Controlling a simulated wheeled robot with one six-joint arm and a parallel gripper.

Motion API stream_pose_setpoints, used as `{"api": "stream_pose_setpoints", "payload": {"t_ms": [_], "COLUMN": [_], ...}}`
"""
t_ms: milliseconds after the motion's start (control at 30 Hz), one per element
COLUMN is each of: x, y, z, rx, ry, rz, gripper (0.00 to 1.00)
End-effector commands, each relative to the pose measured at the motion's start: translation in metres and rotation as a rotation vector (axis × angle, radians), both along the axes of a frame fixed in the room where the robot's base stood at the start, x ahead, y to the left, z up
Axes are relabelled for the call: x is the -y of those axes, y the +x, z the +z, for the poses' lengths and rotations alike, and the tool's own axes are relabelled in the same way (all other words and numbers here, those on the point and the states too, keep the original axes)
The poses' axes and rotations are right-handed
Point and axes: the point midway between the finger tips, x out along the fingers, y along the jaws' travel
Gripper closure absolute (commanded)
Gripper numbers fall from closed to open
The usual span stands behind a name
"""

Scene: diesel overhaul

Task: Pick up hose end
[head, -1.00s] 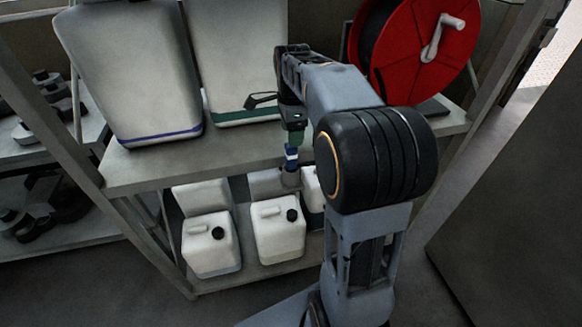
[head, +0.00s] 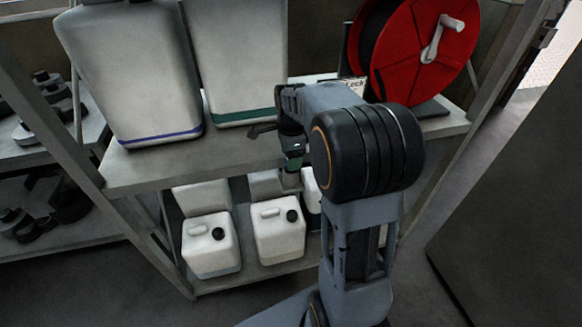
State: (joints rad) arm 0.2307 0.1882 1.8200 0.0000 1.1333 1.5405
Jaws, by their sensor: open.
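The hose end is not visible in the head view; my arm covers part of the shelf in front of the reel. A red hose reel (head: 425,60) with a white crank handle stands on the upper shelf at the right, with dark hose behind its disc. My gripper (head: 264,131) is at the wrist, over the front edge of the upper shelf, left of the reel. Only a dark part of it sticking out to the left shows clearly. It is open, and I see nothing held in it.
Two large pale canisters (head: 135,70) (head: 235,60) stand on the upper shelf (head: 165,168), left of my wrist. Several white jugs (head: 210,245) stand on the lower shelf. Dark parts (head: 60,195) fill a rack at left. A dark panel (head: 510,210) stands at right.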

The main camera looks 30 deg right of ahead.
Motion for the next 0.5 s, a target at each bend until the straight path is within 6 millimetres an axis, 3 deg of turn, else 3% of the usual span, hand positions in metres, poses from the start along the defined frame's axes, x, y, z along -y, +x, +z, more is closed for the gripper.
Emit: {"api": "stream_pose_setpoints", "payload": {"t_ms": [100, 500], "x": [0.0, 0.0], "y": [0.0, 0.0], "z": [0.0002, 0.0005], "rx": [0.0, 0.0], "ry": [0.0, 0.0], "rz": [0.0, 0.0], "gripper": [0.4, 0.79]}}
